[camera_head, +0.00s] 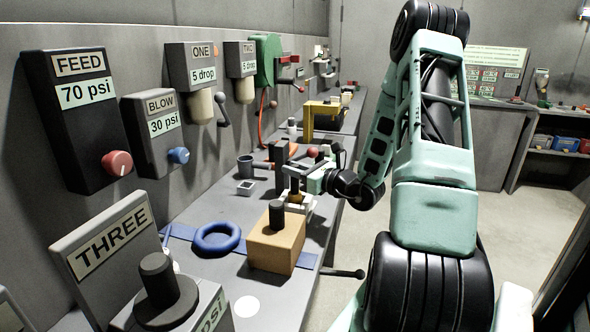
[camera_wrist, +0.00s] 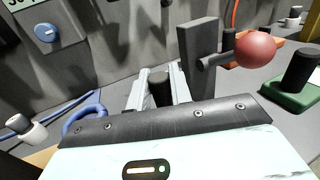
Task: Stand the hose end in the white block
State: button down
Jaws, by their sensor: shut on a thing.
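My gripper (camera_head: 297,195) is over the bench, with its pale fingers on either side of a dark upright cylinder (camera_head: 295,171), which has a tan lower part. The cylinder's dark top also shows between the fingers in the wrist view (camera_wrist: 160,88). It looks like the held hose end, but its lower tip is hidden by the gripper. I cannot make out the block in the wrist view.
A tan block with a dark peg (camera_head: 276,245) and a blue ring (camera_head: 217,238) are nearer on the bench. A red ball on a lever (camera_wrist: 256,50) and a dark post (camera_wrist: 198,55) stand close to my gripper.

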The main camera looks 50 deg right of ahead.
jog(key=shift+f, duration=0.3)
jog(key=c, duration=1.2)
grip_release()
jog(key=shift+s, duration=0.1)
jog(key=s, duration=1.7)
jog(key=shift+s+d+b, duration=0.1)
jog(key=shift+d+b, duration=0.3)
